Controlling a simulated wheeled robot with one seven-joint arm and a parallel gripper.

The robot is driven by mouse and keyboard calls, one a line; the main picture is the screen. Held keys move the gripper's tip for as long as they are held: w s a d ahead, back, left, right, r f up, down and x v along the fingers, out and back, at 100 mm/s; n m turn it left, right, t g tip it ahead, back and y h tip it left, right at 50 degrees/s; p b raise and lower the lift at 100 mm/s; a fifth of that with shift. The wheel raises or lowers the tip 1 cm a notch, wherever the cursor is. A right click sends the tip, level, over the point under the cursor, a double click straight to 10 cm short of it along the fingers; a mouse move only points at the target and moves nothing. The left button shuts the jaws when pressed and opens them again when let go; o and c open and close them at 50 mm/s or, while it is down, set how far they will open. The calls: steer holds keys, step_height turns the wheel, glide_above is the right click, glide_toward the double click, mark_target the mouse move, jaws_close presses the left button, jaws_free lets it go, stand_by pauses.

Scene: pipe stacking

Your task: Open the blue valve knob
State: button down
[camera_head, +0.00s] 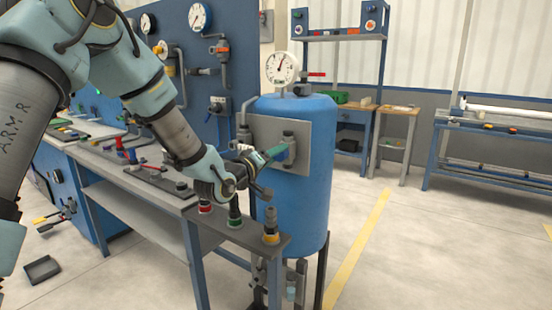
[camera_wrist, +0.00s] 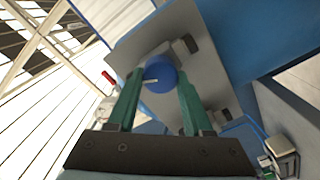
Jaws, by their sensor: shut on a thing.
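The blue valve knob (camera_wrist: 161,74), round with a pale line on its face, sits between my gripper's fingertips in the wrist view. It is mounted on a grey plate (camera_wrist: 128,48), which also shows in the head view on the front of a blue tank. My gripper (camera_head: 277,152) reaches the plate with its green fingers, which also show in the wrist view (camera_wrist: 160,82). The fingers are shut on the knob, one on each side. In the head view the knob is mostly hidden by the fingers.
The blue tank (camera_head: 300,215) carries a round gauge (camera_head: 282,68) and a red-handled valve (camera_head: 314,74) on top. A workbench with several upright valve fittings lies under my arm. Open floor (camera_head: 400,250) lies to the right.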

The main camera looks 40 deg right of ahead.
steer(key=n, duration=0.4)
steer(key=shift+w+n, duration=0.1)
steer(key=shift+n, duration=0.3)
stand_by(0.4)
steer(key=shift+c, duration=1.5)
jaws_free()
steer(key=b+v, duration=0.2)
steer(key=v, duration=0.9)
